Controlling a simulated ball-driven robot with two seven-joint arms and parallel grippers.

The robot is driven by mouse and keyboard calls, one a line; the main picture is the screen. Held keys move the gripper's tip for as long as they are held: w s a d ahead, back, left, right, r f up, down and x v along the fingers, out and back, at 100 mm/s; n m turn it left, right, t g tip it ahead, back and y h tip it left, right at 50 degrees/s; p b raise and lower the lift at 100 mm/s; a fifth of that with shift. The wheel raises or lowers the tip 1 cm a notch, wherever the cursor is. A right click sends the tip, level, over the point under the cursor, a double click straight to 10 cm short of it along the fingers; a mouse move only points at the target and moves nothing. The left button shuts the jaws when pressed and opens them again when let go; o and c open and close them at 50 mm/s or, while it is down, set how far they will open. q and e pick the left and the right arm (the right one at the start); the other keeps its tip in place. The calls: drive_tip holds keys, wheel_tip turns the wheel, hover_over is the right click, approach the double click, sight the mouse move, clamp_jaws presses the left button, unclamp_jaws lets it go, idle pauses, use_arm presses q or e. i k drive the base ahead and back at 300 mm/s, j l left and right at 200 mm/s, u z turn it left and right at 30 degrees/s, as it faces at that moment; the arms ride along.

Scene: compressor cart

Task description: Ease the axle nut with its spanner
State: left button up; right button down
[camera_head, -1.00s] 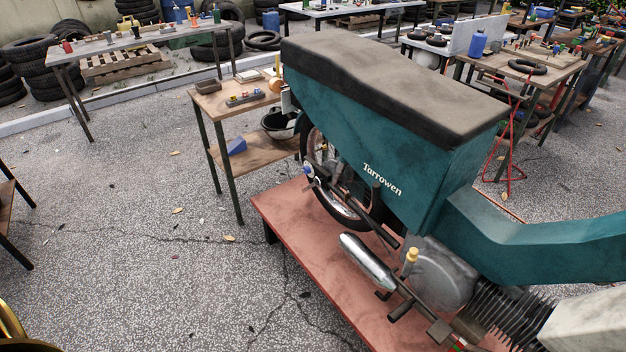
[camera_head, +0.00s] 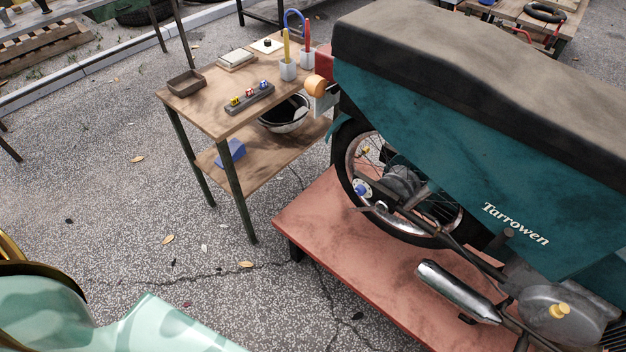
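The teal scooter-like machine marked "Tarrowen" (camera_head: 516,223) stands on a red platform. Its rear wheel (camera_head: 352,172) shows at its left end. A small blue part (camera_head: 362,189) sits near the wheel's hub and may be the axle nut; its detail is too small to tell. On the small wooden bench (camera_head: 212,110), upright yellow (camera_head: 287,48) and red (camera_head: 306,50) handles stand in pale holders, with a blue arched piece behind. I cannot tell whether any is the spanner. Neither gripper is in view.
The bench also bears a block with small coloured pieces (camera_head: 249,98), a brown tray (camera_head: 187,84) and a pale stack (camera_head: 237,59). A dark bowl (camera_head: 284,124) and blue wedge (camera_head: 231,153) are on its lower shelf.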

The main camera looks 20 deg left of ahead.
sight(362, 209)
drive_tip(key=i+j, duration=0.1)
drive_tip(key=j, duration=0.8)
drive_tip(key=i+j, duration=0.15)
drive_tip(key=j, duration=0.3)
drive_tip(key=i+j, duration=0.1)
drive_tip(key=j, duration=0.35)
